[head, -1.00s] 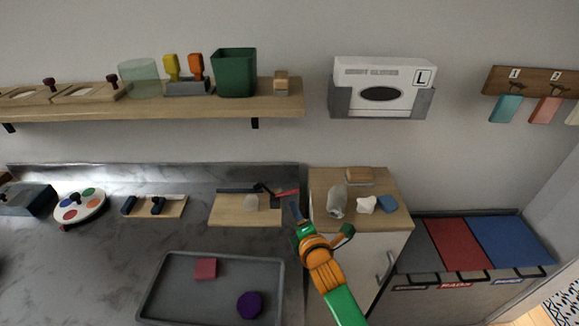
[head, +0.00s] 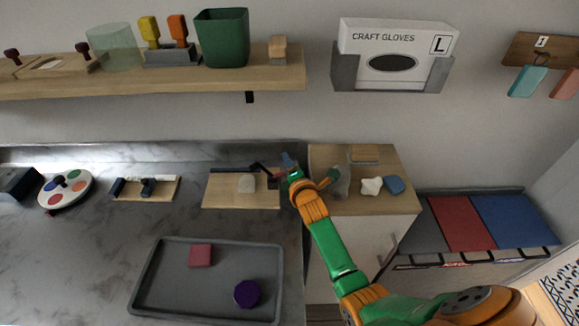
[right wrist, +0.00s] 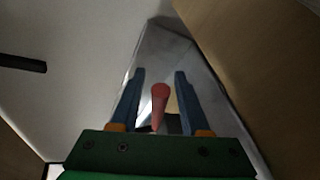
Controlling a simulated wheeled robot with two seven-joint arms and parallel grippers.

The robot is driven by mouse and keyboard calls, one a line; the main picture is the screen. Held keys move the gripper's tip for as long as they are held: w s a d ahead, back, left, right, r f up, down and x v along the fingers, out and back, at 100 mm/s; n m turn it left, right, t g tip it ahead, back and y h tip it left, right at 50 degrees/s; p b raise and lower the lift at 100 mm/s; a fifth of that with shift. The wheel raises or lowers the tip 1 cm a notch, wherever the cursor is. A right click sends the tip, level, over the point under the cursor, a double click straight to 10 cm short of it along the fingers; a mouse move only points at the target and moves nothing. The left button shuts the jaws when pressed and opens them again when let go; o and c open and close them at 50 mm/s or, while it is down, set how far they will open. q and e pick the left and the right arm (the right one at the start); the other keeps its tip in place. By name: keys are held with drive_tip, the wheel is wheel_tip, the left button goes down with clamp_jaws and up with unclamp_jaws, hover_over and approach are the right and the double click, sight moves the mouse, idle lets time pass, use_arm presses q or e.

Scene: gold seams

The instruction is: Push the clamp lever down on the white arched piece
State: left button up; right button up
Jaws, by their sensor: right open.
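The white arched piece (head: 246,183) sits on a wooden clamp board (head: 225,198) at the back of the counter. The clamp's black lever arm (head: 262,168) reaches right from it. Its red handle (right wrist: 160,98) shows between the two blue fingers of my right gripper (right wrist: 159,73) in the right wrist view. The fingers stand apart on either side of the handle, and I see gaps on both sides. In the head view my right gripper (head: 288,160) is at the right end of the lever and hides most of the handle. My left gripper is not in view.
A wooden-topped cabinet (head: 390,203) with a jar, a white lump and a blue block stands just right of my gripper. A grey tray (head: 165,300) lies in front. A shelf (head: 180,85) hangs above. Counter left of the clamp board is partly clear.

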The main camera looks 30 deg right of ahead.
drive_tip(key=shift+r, duration=0.1)
clamp_jaws()
idle(1.3)
